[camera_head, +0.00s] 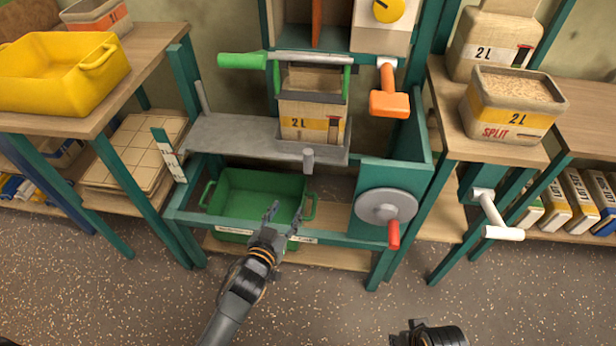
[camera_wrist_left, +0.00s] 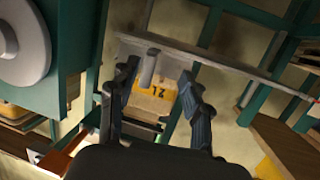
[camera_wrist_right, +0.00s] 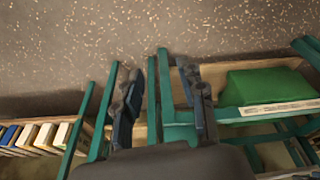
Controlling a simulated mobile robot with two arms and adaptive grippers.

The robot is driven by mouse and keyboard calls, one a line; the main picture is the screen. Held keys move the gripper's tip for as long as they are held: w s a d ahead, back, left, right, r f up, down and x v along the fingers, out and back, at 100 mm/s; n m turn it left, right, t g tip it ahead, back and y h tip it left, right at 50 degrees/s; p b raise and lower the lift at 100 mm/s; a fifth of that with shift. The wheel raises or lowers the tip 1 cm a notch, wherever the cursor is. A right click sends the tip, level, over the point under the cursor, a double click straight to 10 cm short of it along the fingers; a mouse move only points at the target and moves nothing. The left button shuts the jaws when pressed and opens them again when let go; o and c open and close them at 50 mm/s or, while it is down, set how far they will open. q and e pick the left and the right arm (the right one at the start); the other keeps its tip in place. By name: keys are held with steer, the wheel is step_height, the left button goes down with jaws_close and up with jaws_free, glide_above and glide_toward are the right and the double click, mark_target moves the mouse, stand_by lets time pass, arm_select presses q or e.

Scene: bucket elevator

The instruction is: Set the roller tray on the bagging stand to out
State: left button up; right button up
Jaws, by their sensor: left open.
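The roller tray (camera_head: 225,134) is a long grey plate across the bagging stand (camera_head: 185,215), with a short grey peg (camera_head: 308,160) at its front edge. A 2L container (camera_head: 311,117) stands at its right part. My left gripper (camera_head: 285,217) is open and empty, in front of and below the peg, apart from it. In the left wrist view the peg (camera_wrist_left: 150,68) shows between the open fingers (camera_wrist_left: 158,74), farther off. My right gripper shows open and empty in the right wrist view (camera_wrist_right: 160,72). Only a piece of its wrist shows in the head view.
A green bin (camera_head: 255,190) sits low in the stand, below the tray. A grey wheel with a red handle (camera_head: 387,206) is to the right. A marked strip (camera_head: 168,153) stands at the left. Tables flank the stand; the floor (camera_head: 330,300) in front is clear.

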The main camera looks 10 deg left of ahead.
mark_target(306, 159)
arm_select(q)
step_height(306, 159, up, 6)
steer(key=w+d+t+b, duration=0.1)
steer(key=w+t+b, duration=0.2)
steer(key=shift+h, duration=0.3)
steer(key=b+x, duration=0.1)
steer(key=x, duration=0.7)
steer(key=shift+s+d+f+b, duration=0.1)
steer(key=shift+d+f+b, duration=0.1)
steer(key=shift+b, duration=0.1)
steer(key=shift+b+x, duration=0.45)
steer(key=shift+x, duration=1.9)
arm_select(e)
steer(key=shift+t, duration=0.3)
steer(key=shift+v, duration=2.95)
steer(key=shift+w+d, duration=0.1)
steer(key=shift+d, duration=0.05)
arm_select(q)
jaws_close()
